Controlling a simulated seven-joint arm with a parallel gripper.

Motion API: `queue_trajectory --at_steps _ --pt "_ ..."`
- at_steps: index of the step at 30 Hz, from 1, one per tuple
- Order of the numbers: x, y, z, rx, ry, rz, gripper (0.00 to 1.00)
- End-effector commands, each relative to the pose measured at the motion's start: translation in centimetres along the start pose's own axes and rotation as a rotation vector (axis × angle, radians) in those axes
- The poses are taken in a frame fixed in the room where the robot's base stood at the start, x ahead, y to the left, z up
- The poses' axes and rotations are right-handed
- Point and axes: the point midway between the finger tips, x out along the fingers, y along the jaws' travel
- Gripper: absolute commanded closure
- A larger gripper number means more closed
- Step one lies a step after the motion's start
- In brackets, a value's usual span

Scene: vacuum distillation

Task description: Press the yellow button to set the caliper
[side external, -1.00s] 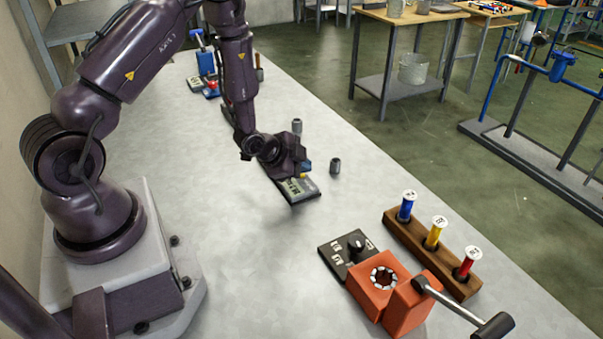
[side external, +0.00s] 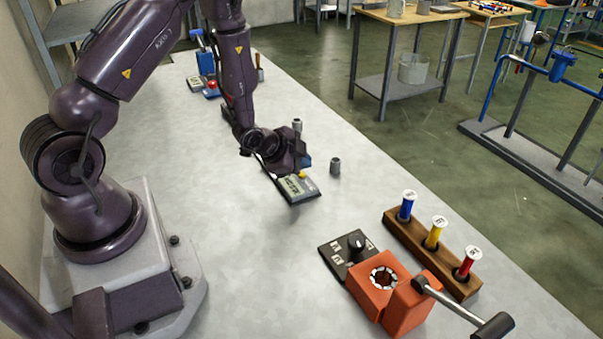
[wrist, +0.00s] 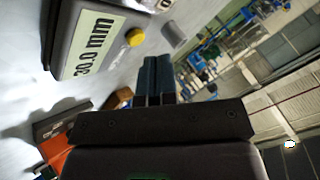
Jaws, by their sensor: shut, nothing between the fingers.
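The caliper's display unit (side external: 304,190) lies on the table below my gripper. In the wrist view its screen (wrist: 91,42) reads what looks like "30.0 mm". The yellow button (wrist: 135,37) sits on the unit beside the screen, and it also shows in the side external view (side external: 302,174). My gripper (wrist: 156,62) is shut, its dark blue fingertips together and empty. In the wrist view the fingertips appear just below and to the right of the button. I cannot tell for sure whether they touch it; they look apart.
A grey cylinder (side external: 335,166) stands right of the caliper, and another (side external: 297,126) stands behind it. The table between is clear.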

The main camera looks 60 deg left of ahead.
Motion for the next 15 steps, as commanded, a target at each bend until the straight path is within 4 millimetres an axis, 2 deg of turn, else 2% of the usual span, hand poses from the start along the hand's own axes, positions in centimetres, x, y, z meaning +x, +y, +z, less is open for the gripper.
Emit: queue_trajectory --at_steps 9,15 --pt "-0.1 -0.1 -0.1 0.000 0.000 0.000 1.00" --pt "-1.3 -1.0 -1.0 0.000 0.002 -0.002 1.00"
